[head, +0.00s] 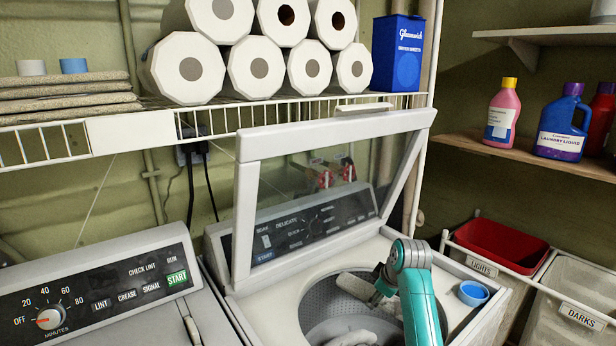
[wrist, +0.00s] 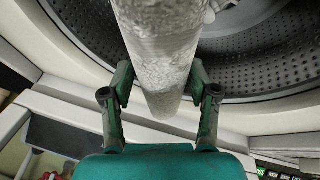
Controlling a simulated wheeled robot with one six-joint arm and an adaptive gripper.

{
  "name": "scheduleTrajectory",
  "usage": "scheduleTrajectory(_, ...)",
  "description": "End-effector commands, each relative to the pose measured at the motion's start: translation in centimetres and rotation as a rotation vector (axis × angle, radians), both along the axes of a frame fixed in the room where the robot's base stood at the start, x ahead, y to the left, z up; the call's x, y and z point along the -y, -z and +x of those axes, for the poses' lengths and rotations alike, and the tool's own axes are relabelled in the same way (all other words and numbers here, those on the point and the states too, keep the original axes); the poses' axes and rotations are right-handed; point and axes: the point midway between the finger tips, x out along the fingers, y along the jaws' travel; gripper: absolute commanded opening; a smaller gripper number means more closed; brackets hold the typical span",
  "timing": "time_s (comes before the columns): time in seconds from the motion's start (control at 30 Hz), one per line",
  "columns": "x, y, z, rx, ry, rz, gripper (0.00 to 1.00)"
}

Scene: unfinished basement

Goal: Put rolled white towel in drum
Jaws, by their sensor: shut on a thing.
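The rolled white towel (head: 355,285) is in my gripper (head: 380,287) at the opening of the washer drum (head: 318,306). In the wrist view the towel (wrist: 160,45) runs between the two fingers of my gripper (wrist: 160,78), which press on it from both sides. The drum's perforated grey wall (wrist: 255,65) shows behind the towel there. I cannot tell exactly how deep the towel is relative to the rim. Another whitish piece of cloth (head: 350,338) lies low in the drum, partly cut off by the frame.
The washer's glass lid (head: 330,185) stands open behind the drum. A small blue cup (head: 473,293) sits on the washer top, right of my arm. A dryer panel (head: 100,290) is at left. Rolls fill the wire shelf (head: 270,108) above. Red and beige bins (head: 500,245) stand right.

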Motion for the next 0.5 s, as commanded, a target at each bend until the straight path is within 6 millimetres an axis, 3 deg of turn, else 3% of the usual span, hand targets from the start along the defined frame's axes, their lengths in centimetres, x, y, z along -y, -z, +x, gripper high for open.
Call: scheduleTrajectory(0.5, 0.0, 4.9, 0.0, -0.001, 0.002, 0.000, 0.15)
